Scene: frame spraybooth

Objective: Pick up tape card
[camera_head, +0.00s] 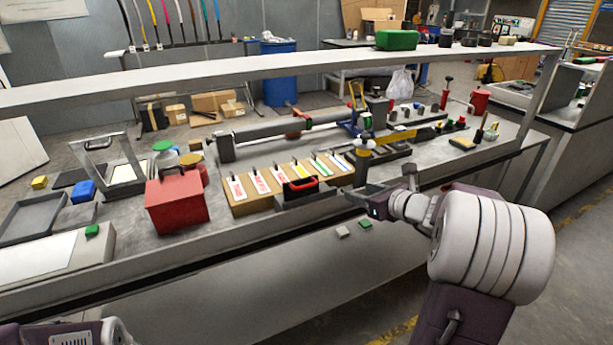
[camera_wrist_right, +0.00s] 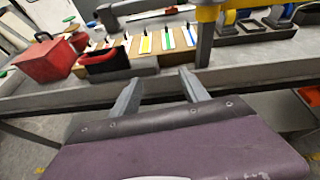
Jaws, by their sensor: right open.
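Several white cards with coloured strips and dark clips lie in a row on a tan board (camera_head: 240,208). Their strips include red on a card at the left end (camera_head: 236,188), yellow (camera_head: 302,171), green (camera_head: 321,167) and blue (camera_head: 339,162). I cannot tell which one is the tape card. My right gripper (camera_head: 362,197) is open and empty at the bench's front edge, to the right of the board. In the right wrist view its two fingers (camera_wrist_right: 158,90) point toward the bench, with the card row (camera_wrist_right: 146,44) beyond, apart from them. My left gripper is out of view.
A red box (camera_head: 178,203) stands left of the board. A black and red tote (camera_head: 300,187) stands before the cards. A yellow-topped post (camera_head: 363,165) rises close beyond my right gripper. A long rail (camera_head: 250,68) crosses above the bench.

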